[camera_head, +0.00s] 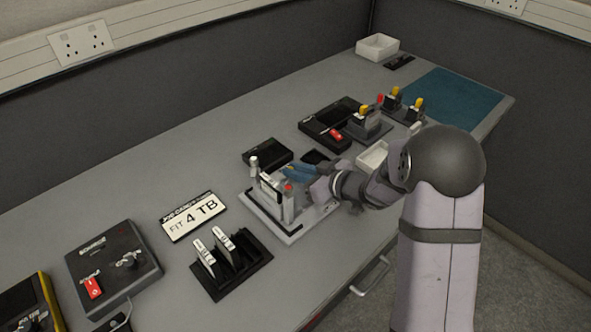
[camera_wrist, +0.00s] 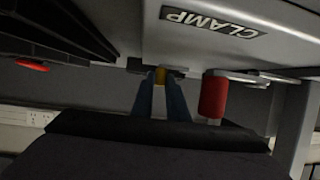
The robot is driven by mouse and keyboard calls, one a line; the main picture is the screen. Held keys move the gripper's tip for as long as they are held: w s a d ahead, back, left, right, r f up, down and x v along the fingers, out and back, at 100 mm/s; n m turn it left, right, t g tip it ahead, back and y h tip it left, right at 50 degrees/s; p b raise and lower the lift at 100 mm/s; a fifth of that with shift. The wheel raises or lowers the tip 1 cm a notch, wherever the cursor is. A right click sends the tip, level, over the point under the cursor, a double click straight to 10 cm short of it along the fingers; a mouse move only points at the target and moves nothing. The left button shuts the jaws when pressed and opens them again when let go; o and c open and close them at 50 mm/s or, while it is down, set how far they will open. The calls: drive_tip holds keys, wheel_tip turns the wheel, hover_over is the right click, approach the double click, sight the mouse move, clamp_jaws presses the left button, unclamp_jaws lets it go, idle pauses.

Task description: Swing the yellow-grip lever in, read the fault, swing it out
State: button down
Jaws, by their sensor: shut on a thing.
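My gripper (camera_head: 294,170) reaches in from the right over a light grey fixture (camera_head: 289,232) in the head view, its blue fingers level. In the wrist view the blue fingers are closed together on a small yellow grip (camera_wrist: 160,75). This appears to be the yellow grip of the lever; most of the lever is hidden. A red grip (camera_wrist: 213,97) hangs just right of the fingers, apart from them. A "CLAMP" label (camera_wrist: 210,23) is on the grey body above. No fault reading is legible in either view.
A black rack (camera_head: 232,272) with white upright modules stands front left of the fixture. A sign (camera_head: 192,216) reads "FIT 4 TB". Other yellow-topped levers (camera_head: 417,104) stand on dark units further back. A control box (camera_head: 112,266) sits at left.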

drive_tip(key=shift+w+r+n+g+y+p, duration=0.25)
drive_tip(key=shift+n+g+y+p, duration=0.2)
drive_tip(key=shift+p, duration=0.65)
drive_tip(key=shift+w+a+n+g+y+p, duration=0.15)
drive_tip(key=shift+n+g+y+p, duration=0.2)
drive_tip(key=shift+n+g+p, duration=0.45)
drive_tip(key=shift+w+a+f+n+g+y+p, duration=0.1)
drive_tip(key=shift+w+a+n+g+y+p, duration=0.15)
drive_tip(key=shift+n+g+p, duration=0.35)
drive_tip(key=shift+w+a+f+n+g+y+p, duration=0.1)
drive_tip(key=shift+n+g+y+p, duration=0.25)
drive_tip(key=shift+n+g+p, duration=0.2)
drive_tip(key=c, duration=1.7)
unclamp_jaws()
drive_tip(key=shift+s, duration=0.1)
drive_tip(key=shift+c, duration=0.2)
drive_tip(key=shift+d, duration=0.1)
drive_tip(key=shift+b+v, duration=0.7)
drive_tip(key=shift+v, duration=2.9)
